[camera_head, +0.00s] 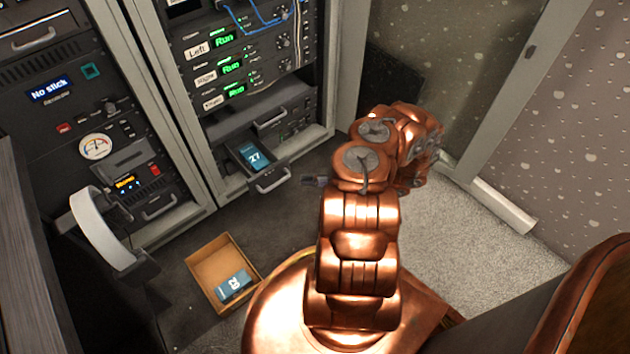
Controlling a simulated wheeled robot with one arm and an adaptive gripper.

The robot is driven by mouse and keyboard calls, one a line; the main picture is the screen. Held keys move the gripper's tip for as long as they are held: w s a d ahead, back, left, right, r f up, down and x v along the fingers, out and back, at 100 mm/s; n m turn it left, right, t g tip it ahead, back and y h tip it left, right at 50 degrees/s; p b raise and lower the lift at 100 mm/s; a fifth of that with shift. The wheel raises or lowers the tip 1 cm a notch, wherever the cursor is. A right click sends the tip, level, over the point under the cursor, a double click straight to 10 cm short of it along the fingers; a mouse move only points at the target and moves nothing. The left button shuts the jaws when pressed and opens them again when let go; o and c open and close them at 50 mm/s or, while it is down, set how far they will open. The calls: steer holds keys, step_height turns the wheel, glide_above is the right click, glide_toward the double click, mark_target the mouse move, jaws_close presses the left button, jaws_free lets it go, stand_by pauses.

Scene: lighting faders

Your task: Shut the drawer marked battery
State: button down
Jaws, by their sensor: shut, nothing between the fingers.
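An open drawer (270,182) juts out low in the middle rack. It has a metal bar handle at its front, and a dark card-like item marked 27 (254,157) lies in it. I cannot read a battery mark on it from here. The rest of the gripper is hidden behind my arm.
Another drawer with a handle (270,121) is just above. A cardboard box (210,263) holding a similar blue item (233,285) is on the floor. The left rack (70,110) has a white curved part (98,230) jutting out. Carpet (490,260) at right is clear.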

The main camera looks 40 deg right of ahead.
mark_target(271, 170)
steer(key=shift+w+a+b, duration=0.55)
steer(key=shift+w+b, duration=0.05)
steer(key=shift+w, duration=0.8)
steer(key=shift+w+a+b, duration=0.6)
steer(key=shift+w, duration=0.75)
steer(key=shift+w+a+b, duration=0.55)
steer(key=shift+w+b, duration=0.05)
steer(key=shift+w, duration=0.8)
